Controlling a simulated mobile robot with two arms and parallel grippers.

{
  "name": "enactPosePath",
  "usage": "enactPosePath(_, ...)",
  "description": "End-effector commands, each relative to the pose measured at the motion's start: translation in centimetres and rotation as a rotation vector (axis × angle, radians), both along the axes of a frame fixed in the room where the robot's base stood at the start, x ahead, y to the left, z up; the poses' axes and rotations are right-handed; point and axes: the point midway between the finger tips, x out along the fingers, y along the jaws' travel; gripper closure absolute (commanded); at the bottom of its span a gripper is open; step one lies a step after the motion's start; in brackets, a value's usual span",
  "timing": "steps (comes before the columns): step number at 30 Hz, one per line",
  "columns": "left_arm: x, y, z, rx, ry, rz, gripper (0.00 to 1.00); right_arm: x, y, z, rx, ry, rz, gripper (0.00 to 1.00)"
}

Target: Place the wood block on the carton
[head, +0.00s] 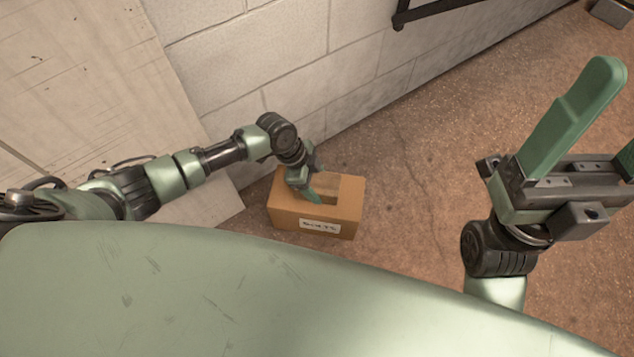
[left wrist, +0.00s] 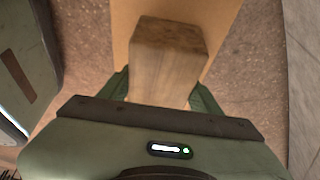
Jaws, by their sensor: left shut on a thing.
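The carton (head: 348,214) is a brown cardboard box with a white label on its front, standing on the floor by the wall. In the left wrist view the carton (left wrist: 213,15) shows behind the wood block (left wrist: 165,75). My left gripper (head: 315,188) is over the carton's top, shut on the block, with one finger on each side of it. In the head view the block (head: 327,183) is partly hidden by the gripper. I cannot tell whether its underside touches the carton. My right gripper (head: 604,122) is open and empty at the right edge, away from the carton.
A pale block wall (head: 285,50) runs behind the carton, and a whitish board (head: 75,65) leans at the left. A dark metal frame (head: 430,10) sticks out at the top. The brown floor (head: 430,150) right of the carton is clear.

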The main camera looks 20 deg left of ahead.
Motion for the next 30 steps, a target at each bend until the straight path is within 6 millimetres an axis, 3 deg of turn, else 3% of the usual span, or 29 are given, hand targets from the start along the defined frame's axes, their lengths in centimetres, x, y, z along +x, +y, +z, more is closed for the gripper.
enactPosePath(1,0.0,0.0,-0.2,-0.001,-0.001,0.000,0.92,0.0,0.0,-0.1,0.000,-0.002,0.000,0.26)
enactPosePath(2,0.0,0.0,-0.2,0.000,0.000,0.001,0.31,0.0,0.0,0.0,-0.001,-0.003,0.000,0.26)
enactPosePath(4,0.0,0.0,-0.1,0.000,0.000,0.000,0.15,0.0,0.0,0.0,-0.001,-0.003,0.000,0.26)
enactPosePath(13,0.0,0.0,0.0,0.000,0.000,0.000,0.15,0.0,0.0,0.1,-0.001,-0.003,0.000,0.26)
enactPosePath(17,0.0,0.3,1.0,0.000,0.000,0.000,0.15,-0.1,0.0,0.7,0.002,-0.008,0.000,0.26)
enactPosePath(21,-0.1,1.3,3.5,0.000,-0.002,0.001,0.15,-0.4,-0.2,-0.3,0.004,0.057,0.002,0.26)
enactPosePath(30,-0.4,3.7,9.2,0.001,0.000,0.001,0.15,-0.5,-0.2,2.1,0.006,0.060,0.003,0.26)
